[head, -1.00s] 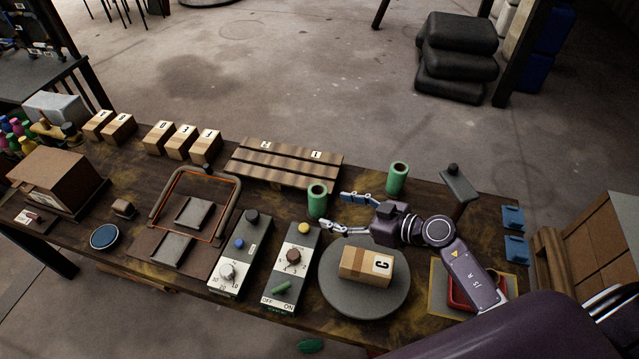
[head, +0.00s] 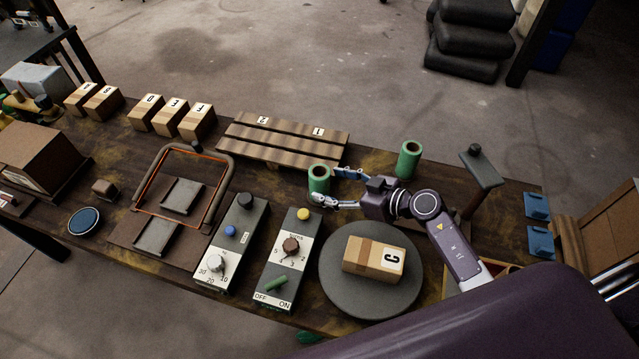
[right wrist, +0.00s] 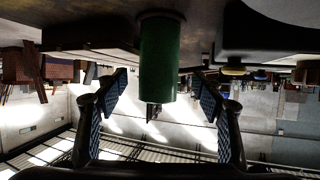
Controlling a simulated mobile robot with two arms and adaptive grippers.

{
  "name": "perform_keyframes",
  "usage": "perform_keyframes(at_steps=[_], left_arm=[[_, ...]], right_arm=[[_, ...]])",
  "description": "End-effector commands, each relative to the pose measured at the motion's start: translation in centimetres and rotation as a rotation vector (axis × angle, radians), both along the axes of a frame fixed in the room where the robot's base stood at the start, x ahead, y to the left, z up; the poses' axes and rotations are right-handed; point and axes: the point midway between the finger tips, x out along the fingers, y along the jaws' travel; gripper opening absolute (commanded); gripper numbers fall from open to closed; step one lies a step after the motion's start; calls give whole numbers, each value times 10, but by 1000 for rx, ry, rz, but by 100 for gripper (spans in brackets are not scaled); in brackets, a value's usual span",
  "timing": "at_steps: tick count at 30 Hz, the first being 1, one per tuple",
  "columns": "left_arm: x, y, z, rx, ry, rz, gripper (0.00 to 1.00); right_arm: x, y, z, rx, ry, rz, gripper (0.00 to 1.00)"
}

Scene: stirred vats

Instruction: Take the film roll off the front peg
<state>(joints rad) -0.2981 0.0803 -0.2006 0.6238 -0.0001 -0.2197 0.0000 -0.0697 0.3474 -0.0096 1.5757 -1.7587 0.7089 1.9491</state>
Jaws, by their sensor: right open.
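Two green film rolls stand upright on the table. The nearer film roll (head: 319,181) is at the middle of the head view, and the other film roll (head: 409,160) stands farther back to the right. My right gripper (head: 327,187) is open, with its fingers reaching in from the right to either side of the nearer roll. In the right wrist view, which looks upside down, the green roll (right wrist: 160,58) is between the spread fingers (right wrist: 161,78), with gaps on both sides. The peg under the roll is hidden. My left gripper is not in view.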

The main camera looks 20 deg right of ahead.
Motion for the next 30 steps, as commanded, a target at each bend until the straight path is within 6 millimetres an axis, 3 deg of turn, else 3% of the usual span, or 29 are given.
perform_keyframes(at_steps=[7, 17, 30], left_arm=[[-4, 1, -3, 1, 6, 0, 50], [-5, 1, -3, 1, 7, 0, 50], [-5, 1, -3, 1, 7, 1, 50]], right_arm=[[29, 20, -11, 2, 0, -1, 62], [34, 24, -14, -1, 1, 0, 62], [34, 24, -14, 0, 0, 0, 14]])
